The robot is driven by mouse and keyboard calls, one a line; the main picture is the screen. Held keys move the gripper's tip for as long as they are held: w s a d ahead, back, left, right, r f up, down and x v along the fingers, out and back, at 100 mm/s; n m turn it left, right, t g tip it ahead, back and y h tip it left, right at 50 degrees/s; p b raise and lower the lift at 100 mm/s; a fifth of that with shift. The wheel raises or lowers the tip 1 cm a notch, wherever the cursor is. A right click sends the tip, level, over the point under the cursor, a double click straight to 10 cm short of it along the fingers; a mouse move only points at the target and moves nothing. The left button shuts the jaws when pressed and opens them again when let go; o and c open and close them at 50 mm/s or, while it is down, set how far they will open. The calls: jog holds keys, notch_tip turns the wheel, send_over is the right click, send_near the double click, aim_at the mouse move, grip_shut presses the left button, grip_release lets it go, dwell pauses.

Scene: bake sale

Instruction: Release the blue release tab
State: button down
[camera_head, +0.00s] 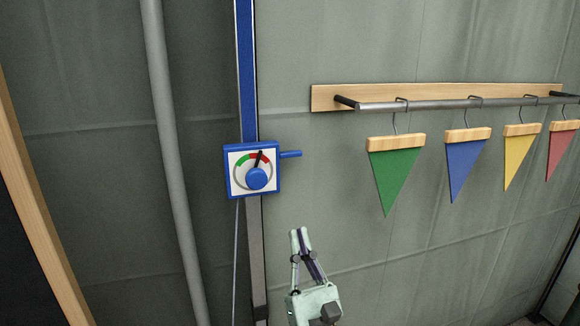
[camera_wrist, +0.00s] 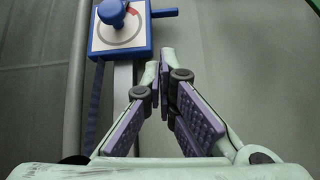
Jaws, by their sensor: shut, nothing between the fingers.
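The blue release tab (camera_head: 290,154) sticks out to the right from a blue box (camera_head: 228,172) with a white dial face. In the wrist view the tab (camera_wrist: 165,12) shows at the top, on the right side of the box (camera_wrist: 94,48). The box has a blue knob (camera_head: 257,178), a dark pointer and a green and red scale. The pointer stands near the red part. My gripper (camera_head: 299,233) is below and slightly right of the box, apart from the tab. Its fingertips (camera_wrist: 158,66) are together and hold nothing.
A wooden rail with a metal bar (camera_head: 440,104) on the right carries several hanging pennants, the green one (camera_head: 394,176) nearest. A grey pipe (camera_head: 172,150) runs down the wall on the left. A blue strip (camera_head: 246,70) runs up above the box. The wall between tab and pennants is clear.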

aim_at(290, 154)
jog(key=shift+w+d+f+n+h, duration=0.3)
jog(key=shift+d+f+h, duration=0.2)
jog(key=shift+d+f, duration=0.1)
jog(key=p+x, duration=0.2)
jog(key=x, duration=0.1)
jog(key=p+x, duration=0.2)
jog(key=x, duration=0.2)
jog(key=p+x, duration=0.2)
jog(key=x, duration=0.2)
jog(key=shift+s+r, duration=0.2)
jog(key=shift+r, duration=0.1)
jog(key=shift+s+d+r+p, duration=0.1)
jog(key=shift+r+p, duration=0.85)
jog(key=shift+p, duration=0.05)
jog(key=shift+r+p, duration=0.35)
jog(key=shift+r, duration=0.05)
